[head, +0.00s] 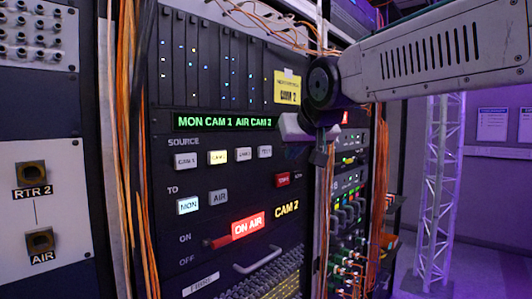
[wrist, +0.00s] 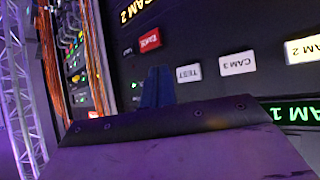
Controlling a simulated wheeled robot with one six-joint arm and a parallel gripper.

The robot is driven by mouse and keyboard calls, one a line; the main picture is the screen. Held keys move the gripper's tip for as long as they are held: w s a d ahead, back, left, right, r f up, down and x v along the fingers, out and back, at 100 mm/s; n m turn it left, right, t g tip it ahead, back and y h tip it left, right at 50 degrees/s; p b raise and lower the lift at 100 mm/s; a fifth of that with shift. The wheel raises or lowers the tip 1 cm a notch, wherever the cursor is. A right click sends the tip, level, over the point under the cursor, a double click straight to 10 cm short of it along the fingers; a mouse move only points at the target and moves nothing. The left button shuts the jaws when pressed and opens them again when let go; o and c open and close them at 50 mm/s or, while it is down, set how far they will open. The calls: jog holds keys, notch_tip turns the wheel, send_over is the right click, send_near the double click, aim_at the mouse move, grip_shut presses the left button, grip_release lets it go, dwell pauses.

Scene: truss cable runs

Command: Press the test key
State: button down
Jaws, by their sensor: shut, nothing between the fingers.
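The test key (head: 265,151) is a small white key at the right end of the source row on the black panel. My gripper (wrist: 159,72) is shut and empty. In the wrist view its dark blue fingers reach toward the panel just left of the test key. I cannot tell whether they touch the panel. In the head view my wrist is right of the key, and the fingertips are hard to make out against the dark panel.
Left of the test key are CAM 3 (head: 244,153), lit yellow CAM 2 (head: 218,157) and CAM 1 (head: 186,160). A red key (head: 282,180) is below right. MON (head: 187,206) is lit. A lever (head: 217,243) shows by ON AIR. Orange cables (head: 128,120) hang left.

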aim_at(269, 156)
jog(key=shift+w+a, duration=0.7)
jog(key=shift+a, duration=0.2)
jog(key=shift+w+a, duration=0.65)
jog(key=shift+a, duration=0.2)
jog(key=shift+w+a, duration=0.1)
jog(key=shift+a, duration=0.05)
dwell(0.7)
jog(key=shift+w+a, duration=0.15)
jog(key=shift+a, duration=0.05)
jog(key=shift+w+a, duration=0.3)
jog(key=shift+a, duration=0.05)
dwell(0.8)
jog(key=shift+d, duration=0.1)
jog(key=shift+s+d, duration=0.55)
jog(key=shift+d, duration=0.05)
jog(key=shift+s+d, duration=0.8)
jog(key=shift+d, duration=0.2)
jog(key=shift+s+d, duration=0.75)
jog(key=shift+d, duration=0.25)
dwell(1.4)
